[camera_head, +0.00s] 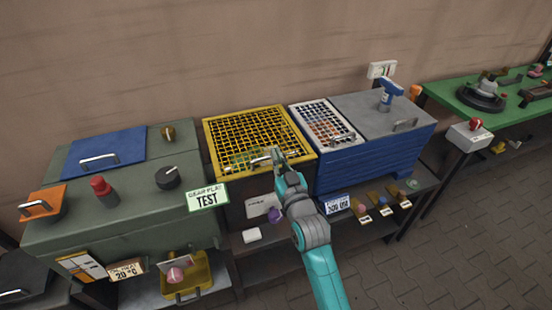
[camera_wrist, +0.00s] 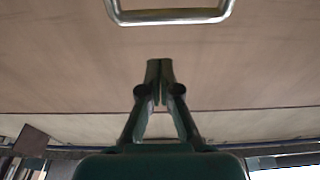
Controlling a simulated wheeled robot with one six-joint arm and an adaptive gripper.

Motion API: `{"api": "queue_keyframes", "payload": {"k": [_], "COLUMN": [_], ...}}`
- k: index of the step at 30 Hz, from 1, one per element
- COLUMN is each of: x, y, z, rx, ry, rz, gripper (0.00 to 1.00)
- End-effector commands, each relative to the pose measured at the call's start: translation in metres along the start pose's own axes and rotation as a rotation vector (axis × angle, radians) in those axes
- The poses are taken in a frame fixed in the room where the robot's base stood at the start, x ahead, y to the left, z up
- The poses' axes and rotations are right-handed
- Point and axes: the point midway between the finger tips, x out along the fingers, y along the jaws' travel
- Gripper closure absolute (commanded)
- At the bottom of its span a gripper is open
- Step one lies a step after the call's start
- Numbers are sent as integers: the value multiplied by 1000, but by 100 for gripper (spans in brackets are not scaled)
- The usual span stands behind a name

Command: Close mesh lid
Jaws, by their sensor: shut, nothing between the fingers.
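A yellow-framed mesh lid (camera_head: 290,125) with black see-through mesh lies over a dark box (camera_head: 238,212) in the middle of the head view. It looks about level; whether it is fully down cannot be told. Its metal bar handle (camera_head: 261,160) is near the front edge. My gripper (camera_head: 276,153) is at that front edge, just right of the handle. In the wrist view my gripper (camera_wrist: 160,68) is shut and empty, its fingertips below a metal bar handle (camera_wrist: 170,14) and apart from it in the picture. Something green shows through the mesh.
A green-grey test cabinet (camera_head: 120,215) stands left. A blue box (camera_head: 375,162) with a white-framed mesh panel (camera_head: 325,122) and a grey lid (camera_head: 360,105) stands right, close to the yellow frame. The wall is behind.

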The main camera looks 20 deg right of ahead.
Motion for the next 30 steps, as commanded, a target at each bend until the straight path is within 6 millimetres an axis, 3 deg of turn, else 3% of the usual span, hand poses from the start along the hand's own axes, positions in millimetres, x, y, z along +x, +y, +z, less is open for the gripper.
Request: {"api": "queue_keyframes", "payload": {"k": [13, 26, 30], "x": [-63, -79, -97], "y": [0, 0, -1], "z": [21, 26, 35], "rx": [1, 0, 1], "ry": [4, 7, -11], "rz": [0, 0, 2], "gripper": [100, 100, 100]}}
